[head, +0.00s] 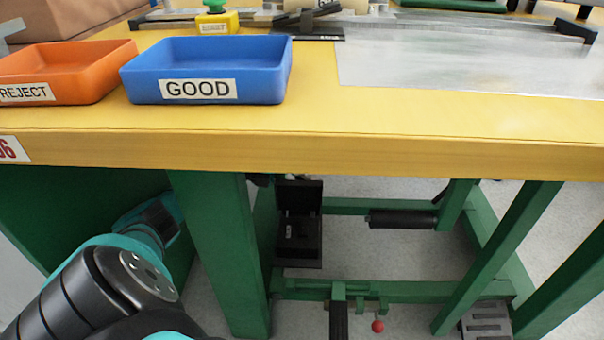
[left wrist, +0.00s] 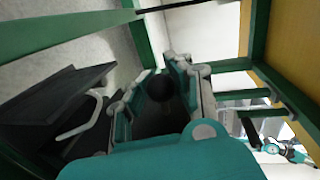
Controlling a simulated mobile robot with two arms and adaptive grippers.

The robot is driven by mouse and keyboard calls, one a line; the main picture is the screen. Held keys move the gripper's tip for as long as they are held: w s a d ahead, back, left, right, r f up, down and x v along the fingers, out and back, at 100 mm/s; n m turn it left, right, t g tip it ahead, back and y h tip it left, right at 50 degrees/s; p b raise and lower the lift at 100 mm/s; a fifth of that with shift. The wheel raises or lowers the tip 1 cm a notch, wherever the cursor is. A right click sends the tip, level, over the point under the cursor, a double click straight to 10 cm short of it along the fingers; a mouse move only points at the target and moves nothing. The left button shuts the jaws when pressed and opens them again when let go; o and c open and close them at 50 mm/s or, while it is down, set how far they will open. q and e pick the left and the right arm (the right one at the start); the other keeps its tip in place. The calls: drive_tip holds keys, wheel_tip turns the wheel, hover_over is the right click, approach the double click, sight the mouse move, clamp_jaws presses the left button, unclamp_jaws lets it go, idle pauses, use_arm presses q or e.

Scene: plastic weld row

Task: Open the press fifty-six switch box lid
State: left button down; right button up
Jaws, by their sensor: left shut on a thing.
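A black box (head: 298,240) with an upright panel at its back, like a raised lid, is under the table in the head view, beside the green table leg. A dark box-like thing (left wrist: 60,105) with a gap between two panels and a pale curved piece is at the left of the left wrist view. I cannot tell whether they are the same. My left gripper (left wrist: 158,88) has its fingers around a dark rounded thing (left wrist: 161,86), which I cannot identify. In the head view my left arm reaches behind the leg, hiding the fingers. My right gripper is not in view.
The yellow table (head: 400,155) overhangs the area. Green legs (head: 215,230) and crossbars stand close around the box. A blue GOOD tray (head: 280,75) and orange REJECT tray (head: 110,75) are on top. A red ball knob (head: 377,326) is low down.

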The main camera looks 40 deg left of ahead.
use_arm(q)
drive_tip(key=shift+a, duration=0.5)
drive_tip(key=c, duration=1.5)
unclamp_jaws()
drive_tip(key=shift+s, duration=0.1)
drive_tip(key=shift+o, duration=1.1)
drive_tip(key=shift+s+a, duration=0.1)
drive_tip(key=shift+o, duration=1.2)
drive_tip(key=shift+d, duration=0.2)
drive_tip(key=v, duration=0.7)
drive_tip(key=shift+a, duration=0.2)
drive_tip(key=shift+s, duration=0.1)
